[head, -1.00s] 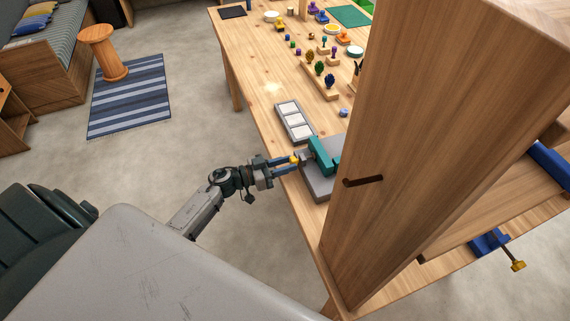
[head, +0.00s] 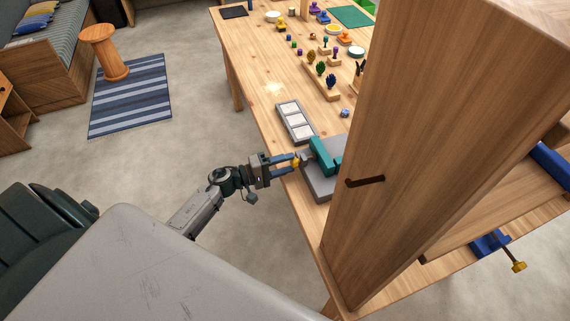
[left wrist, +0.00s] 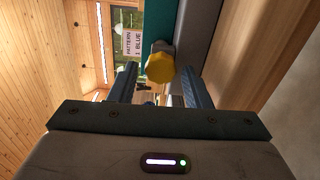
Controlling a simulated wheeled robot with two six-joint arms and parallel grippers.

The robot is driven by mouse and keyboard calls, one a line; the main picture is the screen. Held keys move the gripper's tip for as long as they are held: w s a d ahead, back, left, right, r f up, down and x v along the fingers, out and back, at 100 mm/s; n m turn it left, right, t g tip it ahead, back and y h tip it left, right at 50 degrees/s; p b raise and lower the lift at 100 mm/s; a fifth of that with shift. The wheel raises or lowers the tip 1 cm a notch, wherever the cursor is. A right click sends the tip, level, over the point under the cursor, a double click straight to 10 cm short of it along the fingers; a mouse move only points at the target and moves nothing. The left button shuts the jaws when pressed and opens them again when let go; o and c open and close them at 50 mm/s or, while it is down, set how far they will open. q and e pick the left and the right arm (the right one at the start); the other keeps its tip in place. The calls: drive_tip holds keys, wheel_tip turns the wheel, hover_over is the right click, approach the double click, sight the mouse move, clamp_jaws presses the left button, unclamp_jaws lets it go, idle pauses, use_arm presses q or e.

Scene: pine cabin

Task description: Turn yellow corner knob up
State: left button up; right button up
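The yellow knob (head: 296,161) sits at the near left corner of a teal device (head: 323,155) on a grey base (head: 318,184), at the table's left edge. In the left wrist view the yellow knob (left wrist: 160,67) is faceted and shows ahead of the fingers, nearer the right one. My left gripper (head: 291,165) has its blue fingers at the knob, one on each side of it. In the left wrist view the left gripper (left wrist: 158,84) is open, with a clear gap on the knob's left. I cannot tell whether the right finger touches it. My right gripper is not in view.
A tall wooden panel (head: 410,150) stands close to the right of the device and hides part of it. A grey tray with white squares (head: 295,122) lies behind the device. Small coloured pieces stand farther back on the table.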

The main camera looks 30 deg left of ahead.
use_arm(q)
drive_tip(key=shift+s+d+p, duration=0.1)
drive_tip(key=shift+d+p, duration=0.05)
drive_tip(key=shift+p, duration=0.45)
drive_tip(key=shift+f, duration=0.1)
